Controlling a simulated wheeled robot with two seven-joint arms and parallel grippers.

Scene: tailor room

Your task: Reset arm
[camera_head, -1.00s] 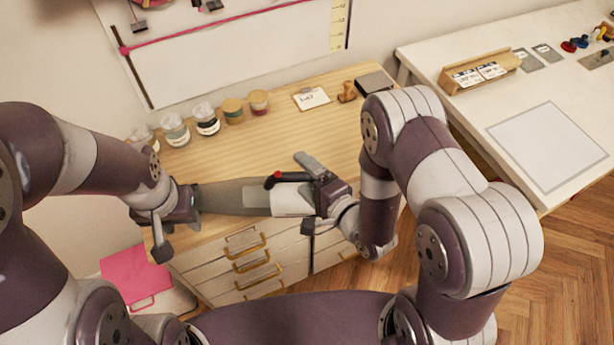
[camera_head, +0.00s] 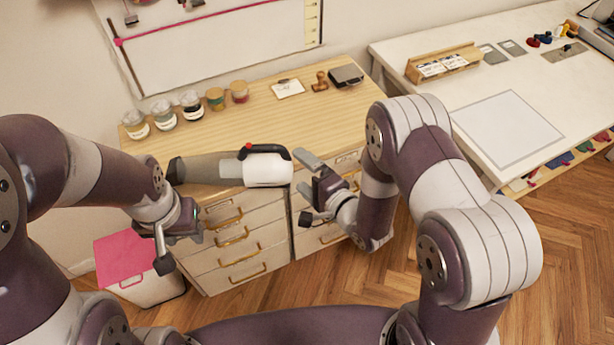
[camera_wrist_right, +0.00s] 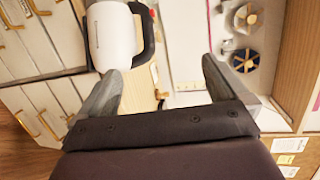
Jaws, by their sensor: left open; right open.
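A handheld vacuum with a white body (camera_head: 268,170), grey nozzle and black handle with a red button lies along the front edge of the wooden cabinet top (camera_head: 270,115). My left gripper (camera_head: 176,235) is open and empty, below and in front of the nozzle end, before the drawers. My right gripper (camera_head: 308,190) is open, just right of the white end, with nothing between its fingers. In the right wrist view the open fingers (camera_wrist_right: 160,88) show, with the vacuum's white body (camera_wrist_right: 112,35) beyond the left finger.
Several jars (camera_head: 190,104), a card (camera_head: 288,88), a wooden stamp (camera_head: 320,82) and a dark pad (camera_head: 346,75) stand at the back of the cabinet top. A pink-lidded bin (camera_head: 122,257) stands at the left. A white table (camera_head: 430,85) is at the right, with open floor in front.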

